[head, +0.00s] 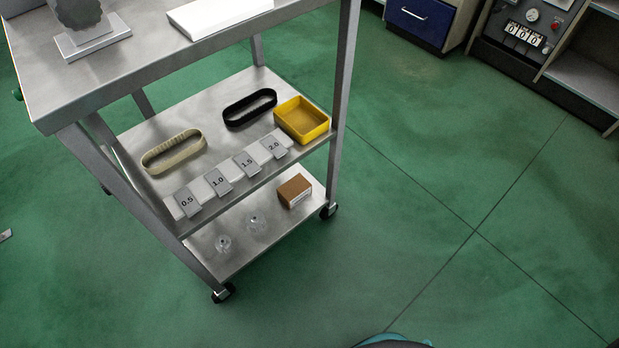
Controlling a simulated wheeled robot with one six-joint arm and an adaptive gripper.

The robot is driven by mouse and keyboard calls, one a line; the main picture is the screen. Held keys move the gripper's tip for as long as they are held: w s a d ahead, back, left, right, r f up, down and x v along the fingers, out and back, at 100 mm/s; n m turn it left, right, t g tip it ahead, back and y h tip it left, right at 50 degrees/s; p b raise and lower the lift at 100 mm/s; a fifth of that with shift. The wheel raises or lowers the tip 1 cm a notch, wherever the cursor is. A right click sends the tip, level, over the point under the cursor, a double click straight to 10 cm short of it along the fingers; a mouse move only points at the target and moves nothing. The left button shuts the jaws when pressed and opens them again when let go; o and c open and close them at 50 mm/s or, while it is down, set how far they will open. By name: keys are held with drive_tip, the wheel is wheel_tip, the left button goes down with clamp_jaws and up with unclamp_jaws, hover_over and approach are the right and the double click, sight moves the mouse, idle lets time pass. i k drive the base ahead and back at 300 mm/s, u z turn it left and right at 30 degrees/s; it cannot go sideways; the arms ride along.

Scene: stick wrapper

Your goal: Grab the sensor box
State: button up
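A small brown box (294,190) with a pale label on its front side sits on the bottom shelf (262,240) of a metal cart, near the right front corner post. It is the only closed box on the cart, but its label is too small to read, so I cannot tell for sure that it is the sensor box. A yellow open tray (325,130) stands on the middle shelf above it and looks empty. My gripper is not in view.
The middle shelf (165,125) holds a beige belt loop (146,163), a black belt loop (229,119) and numbered grey plates (218,182). Clear glass pieces (254,222) stand left of the brown box. Green floor (430,200) is free right of the cart; cabinets (420,20) stand behind.

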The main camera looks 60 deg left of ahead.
sight(298, 188)
drive_tip(key=u, duration=0.7)
drive_tip(key=i, duration=0.9)
drive_tip(key=u, duration=1.25)
drive_tip(key=i, duration=0.3)
drive_tip(key=u, duration=0.3)
